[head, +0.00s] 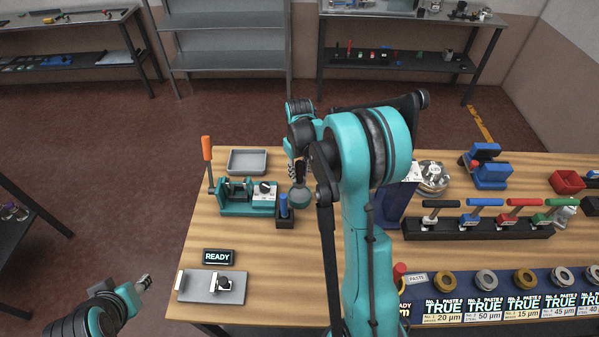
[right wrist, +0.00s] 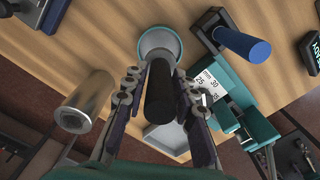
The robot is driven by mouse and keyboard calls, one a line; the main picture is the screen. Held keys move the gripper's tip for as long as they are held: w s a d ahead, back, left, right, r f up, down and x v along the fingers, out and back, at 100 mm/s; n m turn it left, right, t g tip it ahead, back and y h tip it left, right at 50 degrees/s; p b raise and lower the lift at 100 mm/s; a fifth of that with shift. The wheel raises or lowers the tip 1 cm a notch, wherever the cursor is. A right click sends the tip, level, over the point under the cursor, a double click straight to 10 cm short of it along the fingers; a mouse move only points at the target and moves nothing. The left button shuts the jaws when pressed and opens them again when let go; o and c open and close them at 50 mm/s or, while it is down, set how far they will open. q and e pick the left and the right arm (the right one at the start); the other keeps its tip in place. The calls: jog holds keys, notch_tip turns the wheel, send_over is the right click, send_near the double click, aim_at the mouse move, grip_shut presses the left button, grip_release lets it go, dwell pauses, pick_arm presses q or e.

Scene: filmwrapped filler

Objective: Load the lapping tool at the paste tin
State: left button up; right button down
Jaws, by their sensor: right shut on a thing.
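My right gripper (head: 299,172) is shut on a black cylindrical handle (right wrist: 160,95), which appears to be the lapping tool's. The handle stands between both fingers in the right wrist view. Beyond its far end is a round, teal-rimmed grey piece (right wrist: 172,42), which also shows below the gripper in the head view (head: 299,197). I cannot tell whether this is the paste tin or part of the tool, nor whether they touch.
A teal fixture (head: 235,209) and a blue-handled item in a black holder (head: 284,208) stand close by. A grey tray (head: 248,161) lies behind. Bare wood lies left of centre.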

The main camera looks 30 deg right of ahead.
aim_at(299, 182)
jog(key=shift+f+b, duration=1.6)
jog(key=shift+f, duration=1.15)
jog(key=shift+f+b, duration=0.45)
jog(key=shift+f, duration=0.05)
dwell(0.4)
jog(key=shift+r, duration=0.55)
jog(key=shift+r+p, duration=2)
jog(key=shift+r, duration=0.95)
